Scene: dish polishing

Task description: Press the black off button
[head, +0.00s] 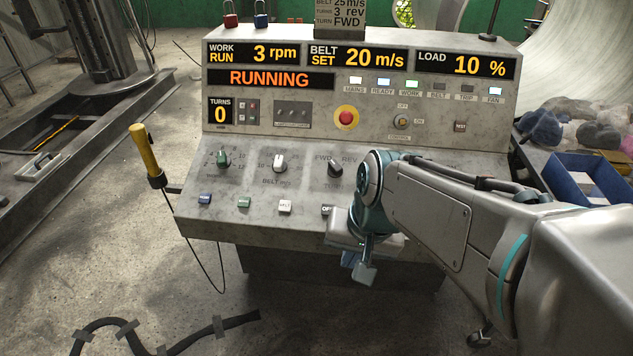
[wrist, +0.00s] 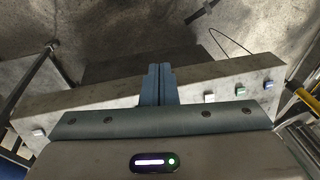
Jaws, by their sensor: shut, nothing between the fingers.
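The black off button (head: 327,210) sits on the lower front strip of the grey control console (head: 250,222) in the head view, right of the white button. My gripper partly covers its right side. In the wrist view I cannot make it out; my fingers and gripper body cover that part of the strip. My gripper (head: 364,273) is shut and empty, with its fingers pointing down in front of the console's front edge. In the wrist view the closed fingers (wrist: 159,69) overlap the console edge. I cannot tell whether they touch it.
Blue (head: 205,199), green (head: 244,202) and white (head: 285,207) buttons line the strip. Knobs and a red emergency stop (head: 346,117) are above. The status display (head: 268,79) reads RUNNING. A yellow-handled lever (head: 145,150) stands left. A blue bin (head: 590,178) is right.

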